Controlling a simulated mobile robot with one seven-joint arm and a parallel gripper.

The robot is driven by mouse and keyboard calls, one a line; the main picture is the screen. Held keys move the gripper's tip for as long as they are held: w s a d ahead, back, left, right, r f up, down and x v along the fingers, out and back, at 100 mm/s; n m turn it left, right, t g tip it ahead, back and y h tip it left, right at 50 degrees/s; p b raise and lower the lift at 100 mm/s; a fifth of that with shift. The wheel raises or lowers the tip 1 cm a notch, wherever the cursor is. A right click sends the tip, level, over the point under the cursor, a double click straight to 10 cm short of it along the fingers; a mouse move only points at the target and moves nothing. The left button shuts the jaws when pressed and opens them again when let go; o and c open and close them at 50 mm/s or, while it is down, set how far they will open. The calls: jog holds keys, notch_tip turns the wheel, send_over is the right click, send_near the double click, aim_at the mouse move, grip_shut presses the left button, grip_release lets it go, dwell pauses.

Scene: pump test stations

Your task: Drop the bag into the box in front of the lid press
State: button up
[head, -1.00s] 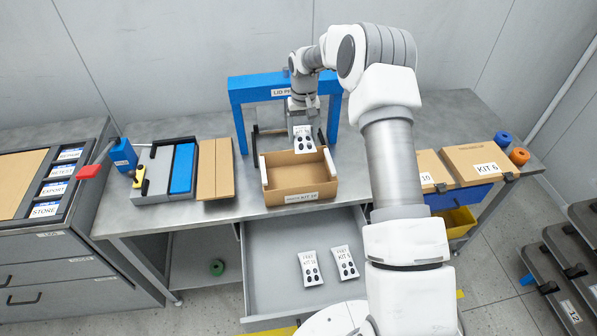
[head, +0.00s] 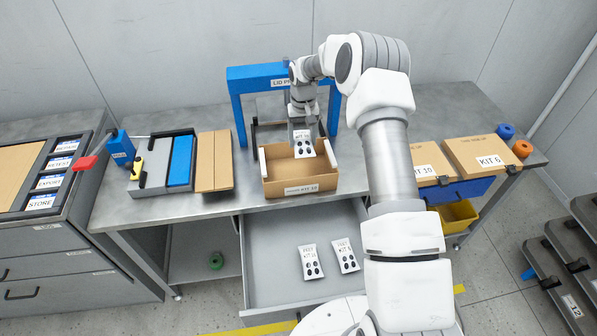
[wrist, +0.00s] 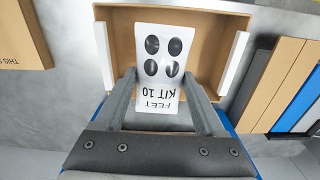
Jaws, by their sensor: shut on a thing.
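My gripper (head: 301,133) is shut on a white bag (head: 303,148) with black round feet. In the wrist view the bag (wrist: 162,60) reads "FEET KIT 10" and sits between the two fingers (wrist: 163,100). The open cardboard box (head: 300,187), labelled KIT 10, stands on the bench in front of the blue lid press (head: 237,110). The bag hangs over the box's opening, toward its back. The box interior (wrist: 210,30) looks empty where it shows; the bag hides part of it.
An open grey drawer (head: 275,290) below holds two similar bags (head: 312,262). Flat cardboard (head: 214,160) and a tray with a blue block (head: 180,160) lie left of the box. Closed KIT 6 box (head: 487,155) stands right.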

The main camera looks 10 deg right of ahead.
jog(key=o, duration=1.5)
jog(key=shift+c, duration=0.2)
notch_tip(320, 180, up, 18)
jog(key=b, duration=0.1)
jog(key=shift+f+b, duration=0.2)
jog(key=shift+b, duration=0.1)
